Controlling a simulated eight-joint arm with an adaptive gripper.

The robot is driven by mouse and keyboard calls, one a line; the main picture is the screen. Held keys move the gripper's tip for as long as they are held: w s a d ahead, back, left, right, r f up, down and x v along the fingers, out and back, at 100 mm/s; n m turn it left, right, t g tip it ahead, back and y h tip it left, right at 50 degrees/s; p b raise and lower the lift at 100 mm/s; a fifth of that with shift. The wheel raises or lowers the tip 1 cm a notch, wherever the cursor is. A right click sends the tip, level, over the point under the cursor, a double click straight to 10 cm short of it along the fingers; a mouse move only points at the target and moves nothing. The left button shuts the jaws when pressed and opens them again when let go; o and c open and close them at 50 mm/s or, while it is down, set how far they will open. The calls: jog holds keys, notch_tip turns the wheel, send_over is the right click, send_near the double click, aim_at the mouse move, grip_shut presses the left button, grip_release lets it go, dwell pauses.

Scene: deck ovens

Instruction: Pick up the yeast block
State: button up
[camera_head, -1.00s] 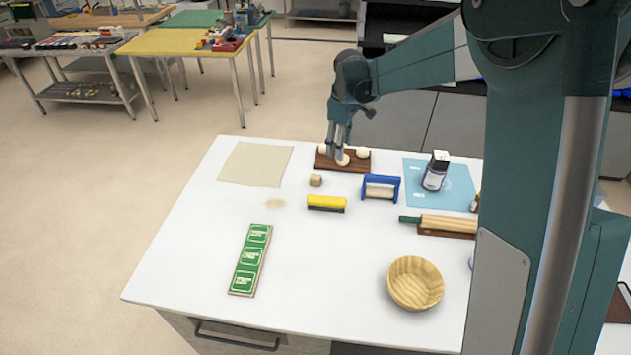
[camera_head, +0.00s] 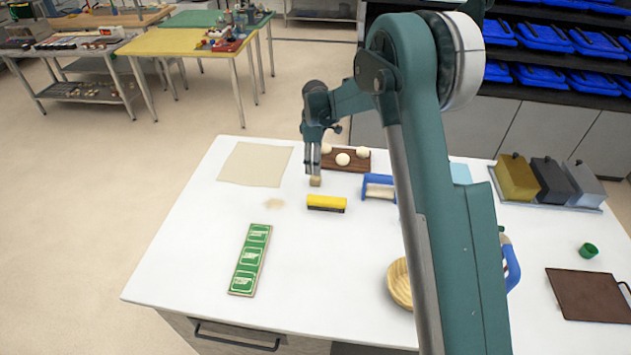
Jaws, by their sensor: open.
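The yeast block is a small tan cube (camera_head: 315,181) on the white table, in front of the dark wooden board. My gripper (camera_head: 313,171) points down right at the block, its fingertips just above or beside the block's top. The fingers overlap the block's upper part in this view, so I cannot tell whether they touch it. The gripper is open.
The dark board (camera_head: 356,168) with pale dough balls stands just behind. A yellow scraper (camera_head: 326,203) lies in front, a blue-framed tool (camera_head: 378,187) to the right. A beige sheet (camera_head: 255,165) lies left. My arm hides part of the wooden bowl (camera_head: 399,284).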

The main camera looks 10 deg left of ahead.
aim_at(316, 177)
dwell(0.3)
jog(key=shift+f, duration=1.25)
jog(key=shift+f, duration=0.1)
jog(key=shift+f+p, duration=0.35)
jog(key=shift+f, duration=2.15)
jog(key=shift+d, duration=0.1)
jog(key=c, duration=1)
